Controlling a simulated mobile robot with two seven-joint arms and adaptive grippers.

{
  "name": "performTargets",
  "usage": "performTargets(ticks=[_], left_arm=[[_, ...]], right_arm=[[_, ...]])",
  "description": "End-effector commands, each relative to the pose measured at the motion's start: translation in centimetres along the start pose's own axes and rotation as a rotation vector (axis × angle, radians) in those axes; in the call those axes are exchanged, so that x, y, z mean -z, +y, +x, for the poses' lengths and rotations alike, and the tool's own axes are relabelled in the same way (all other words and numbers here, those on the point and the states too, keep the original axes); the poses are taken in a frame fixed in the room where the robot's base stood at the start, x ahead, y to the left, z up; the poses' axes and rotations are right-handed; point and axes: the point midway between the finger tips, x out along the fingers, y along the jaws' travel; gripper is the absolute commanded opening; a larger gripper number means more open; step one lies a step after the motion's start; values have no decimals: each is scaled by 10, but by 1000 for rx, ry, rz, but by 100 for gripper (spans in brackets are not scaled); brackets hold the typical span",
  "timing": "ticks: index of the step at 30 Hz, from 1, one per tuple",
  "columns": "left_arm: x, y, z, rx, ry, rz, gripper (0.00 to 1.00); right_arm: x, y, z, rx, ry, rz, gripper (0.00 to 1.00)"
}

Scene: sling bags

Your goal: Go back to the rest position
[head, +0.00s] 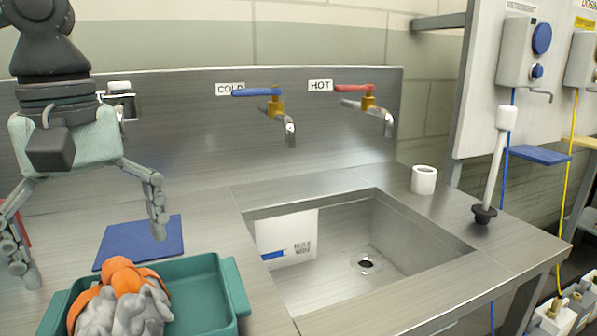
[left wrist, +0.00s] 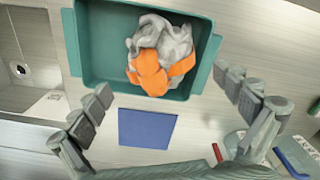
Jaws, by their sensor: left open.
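My left gripper (head: 92,245) is at the left of the head view, above the counter, with its fingers spread wide and nothing between them. Its two fingers also show in the left wrist view (left wrist: 165,98), one on each side of the picture. Below it, a grey and orange crumpled sling bag (head: 122,296) lies in a green tray (head: 238,282). In the left wrist view the bag (left wrist: 150,70) sits in the tray, apart from the fingers. My right gripper shows in neither view.
A blue mat (head: 172,240) lies behind the tray. A steel sink (head: 415,240) with a white labelled box (head: 290,240) inside is to the right. Cold (head: 270,95) and hot (head: 368,95) taps stick out from the back wall. A white cup (head: 423,180) and a plunger (head: 495,165) stand at the right.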

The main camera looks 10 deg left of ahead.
Motion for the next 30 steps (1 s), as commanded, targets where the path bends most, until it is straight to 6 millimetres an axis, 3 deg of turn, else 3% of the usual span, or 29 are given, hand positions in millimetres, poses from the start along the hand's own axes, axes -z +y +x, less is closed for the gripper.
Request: performTargets(ticks=[3,11,13,18,30], left_arm=[[-1,-1,26,4,-4,1,100],[-1,-1,73,2,-2,0,100],[1,1,56,-4,5,-1,100],[0,0,38,-1,2,0,100],[0,0,32,0,0,1,100]], right_arm=[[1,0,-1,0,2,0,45],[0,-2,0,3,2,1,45],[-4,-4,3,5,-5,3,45],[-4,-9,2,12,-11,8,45],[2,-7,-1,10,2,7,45]])
